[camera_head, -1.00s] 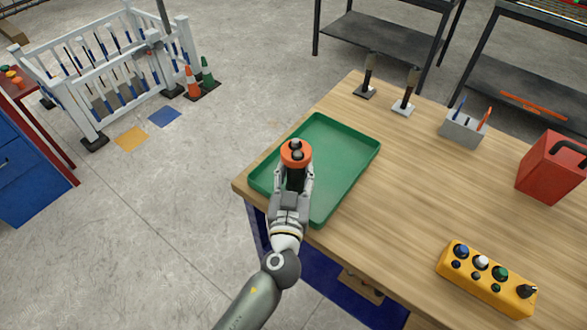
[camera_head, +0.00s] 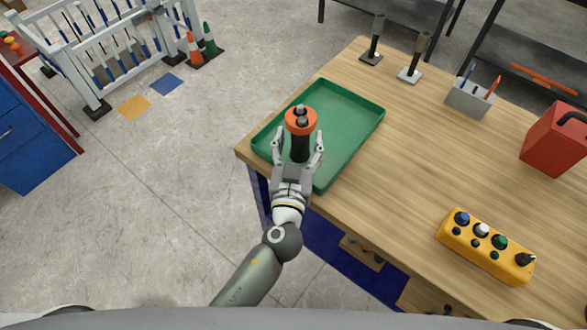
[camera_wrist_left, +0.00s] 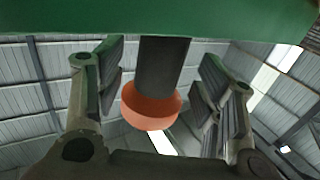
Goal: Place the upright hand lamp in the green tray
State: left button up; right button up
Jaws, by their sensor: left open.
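The hand lamp (camera_head: 300,143), with a black body and an orange head, stands upright on the green tray (camera_head: 350,112), near the tray's front left part. My left gripper (camera_head: 299,147) is open, with one finger on each side of the lamp's body and gaps visible. The wrist view, which is upside down, shows the lamp's black body (camera_wrist_left: 163,62) and orange head (camera_wrist_left: 151,106) between the spread fingers (camera_wrist_left: 163,85), with the green tray (camera_wrist_left: 160,18) at the lamp's base. My right gripper is not in view.
The tray lies at the left corner of the wooden table (camera_head: 400,150). Two dark upright tools (camera_head: 374,42) (camera_head: 415,58) stand behind it. A grey holder (camera_head: 468,100), red can (camera_head: 553,138) and yellow block (camera_head: 487,247) are to the right. The table's middle is clear.

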pick_arm(q)
jog(key=s+a+b, duration=0.1)
jog(key=s+b, duration=0.2)
jog(key=s, duration=0.7)
jog(key=shift+s+b, duration=0.2)
jog(key=shift+b, duration=0.1)
jog(key=shift+a, duration=0.1)
